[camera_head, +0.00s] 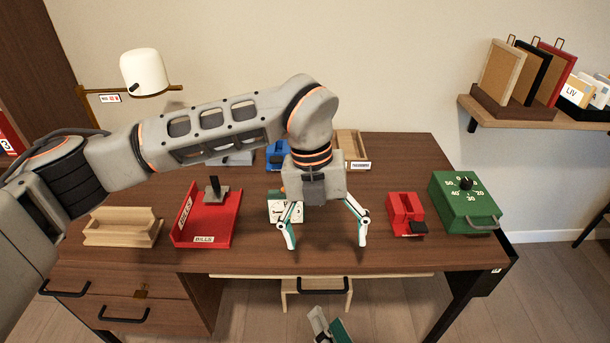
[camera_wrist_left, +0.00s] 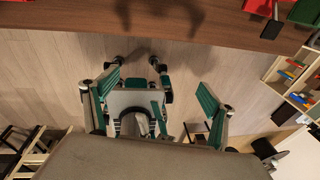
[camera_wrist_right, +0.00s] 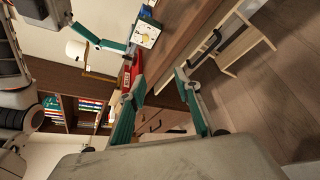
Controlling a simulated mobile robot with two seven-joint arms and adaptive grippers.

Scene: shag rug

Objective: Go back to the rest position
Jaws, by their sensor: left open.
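My left gripper (camera_head: 326,244) hangs in front of the desk items, over the front part of the brown desk (camera_head: 385,262). Its two fingers are spread and nothing is between them. They also show wide apart in the left wrist view (camera_wrist_left: 158,82). My right gripper (camera_head: 328,326) is low, below the desk's front edge at the bottom of the head view, mostly out of frame. In the right wrist view (camera_wrist_right: 160,65) its fingers stand apart with nothing between them.
A white-faced dial box (camera_head: 283,212) stands just behind my left gripper. A red tray (camera_head: 204,238) with a dark stamp and a wooden tray (camera_head: 122,240) are left. A red device (camera_head: 405,214) and green dial box (camera_head: 463,205) are right. A wooden stool (camera_head: 317,284) is below.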

